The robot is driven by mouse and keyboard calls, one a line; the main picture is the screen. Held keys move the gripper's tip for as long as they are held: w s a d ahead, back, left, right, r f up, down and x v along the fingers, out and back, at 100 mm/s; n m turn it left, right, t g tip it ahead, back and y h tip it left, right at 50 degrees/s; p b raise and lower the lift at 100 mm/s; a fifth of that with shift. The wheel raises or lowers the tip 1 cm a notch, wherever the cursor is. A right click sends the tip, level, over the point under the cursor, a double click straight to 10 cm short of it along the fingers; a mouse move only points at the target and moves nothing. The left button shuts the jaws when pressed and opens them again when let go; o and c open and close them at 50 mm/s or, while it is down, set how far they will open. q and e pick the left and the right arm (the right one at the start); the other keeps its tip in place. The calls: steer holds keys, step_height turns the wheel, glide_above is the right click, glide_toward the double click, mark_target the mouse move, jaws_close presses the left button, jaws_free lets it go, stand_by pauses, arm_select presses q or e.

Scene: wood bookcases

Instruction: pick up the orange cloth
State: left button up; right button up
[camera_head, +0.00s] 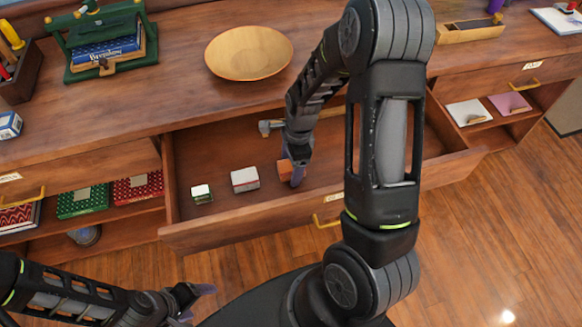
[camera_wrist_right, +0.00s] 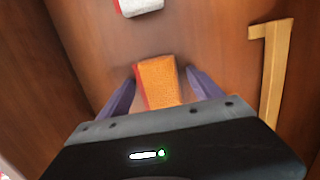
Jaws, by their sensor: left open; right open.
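The orange cloth (camera_wrist_right: 160,80) is a small folded block with a reddish left side, lying on the floor of the open drawer. In the head view, part of the orange cloth (camera_head: 284,169) shows beside my right gripper (camera_head: 294,172), which reaches down into the drawer. In the wrist view my right gripper (camera_wrist_right: 160,90) is open, with one purple finger on each side of the cloth. I cannot tell whether the fingers touch it. My left gripper (camera_head: 198,300) is open and empty, low at the left in front of the cabinet.
A wooden bowl (camera_head: 248,53) stands on the top behind. The drawer's front wall is close to my right arm.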

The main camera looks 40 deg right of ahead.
steer(key=c, duration=1.4)
steer(key=shift+c, duration=0.2)
steer(key=shift+r, duration=0.1)
step_height(320, 180, up, 10)
steer(key=shift+f+p, duration=0.1)
steer(key=shift+p, duration=0.45)
steer(key=o, duration=0.8)
steer(key=shift+c, duration=0.2)
steer(key=c, duration=0.6)
